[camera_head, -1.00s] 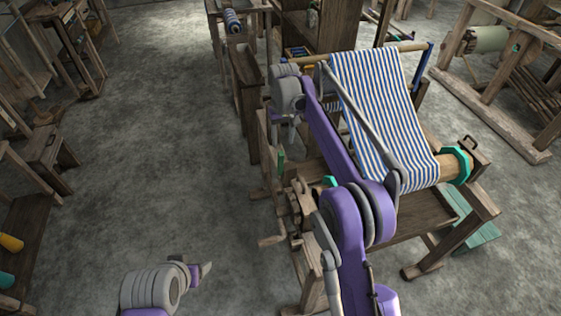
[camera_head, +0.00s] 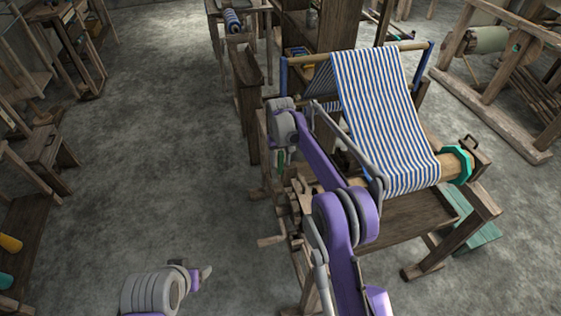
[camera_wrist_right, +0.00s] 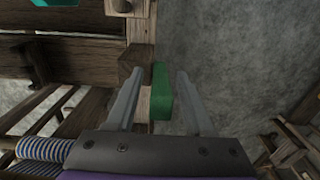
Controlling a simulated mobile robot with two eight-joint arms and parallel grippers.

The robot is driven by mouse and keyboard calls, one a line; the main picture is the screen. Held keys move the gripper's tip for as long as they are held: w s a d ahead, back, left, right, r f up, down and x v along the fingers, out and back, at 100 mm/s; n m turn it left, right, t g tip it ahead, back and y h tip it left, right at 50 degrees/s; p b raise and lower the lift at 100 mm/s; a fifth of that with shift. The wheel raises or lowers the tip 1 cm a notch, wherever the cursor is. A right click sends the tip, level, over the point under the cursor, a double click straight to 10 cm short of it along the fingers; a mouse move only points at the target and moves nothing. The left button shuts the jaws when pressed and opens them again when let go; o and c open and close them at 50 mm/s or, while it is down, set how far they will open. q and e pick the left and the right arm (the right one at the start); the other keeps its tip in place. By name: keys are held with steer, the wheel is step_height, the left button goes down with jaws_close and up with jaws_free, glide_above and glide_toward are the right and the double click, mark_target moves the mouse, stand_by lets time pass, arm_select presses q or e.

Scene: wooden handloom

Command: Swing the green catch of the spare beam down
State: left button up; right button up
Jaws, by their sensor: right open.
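The green catch (camera_head: 281,157) is a small upright bar at the loom's left side, partly hidden by my right gripper in the head view. In the right wrist view the green catch (camera_wrist_right: 161,92) stands lengthwise between the two fingers, beside a pale wooden piece (camera_wrist_right: 143,104). My right gripper (camera_wrist_right: 158,80) is open, with one finger on each side of the catch. A gap shows on the right; I cannot tell if the left finger touches the wood. My left gripper (camera_head: 200,273) is low over the floor, away from the loom; its jaws are too small to read.
The loom carries a blue-and-white striped cloth (camera_head: 385,110). A wooden crank (camera_head: 272,240) sticks out at its lower left. A dark wooden bench (camera_head: 246,70) stands behind the catch. The floor to the left (camera_head: 150,130) is clear.

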jaws_close()
stand_by(0.3)
stand_by(1.2)
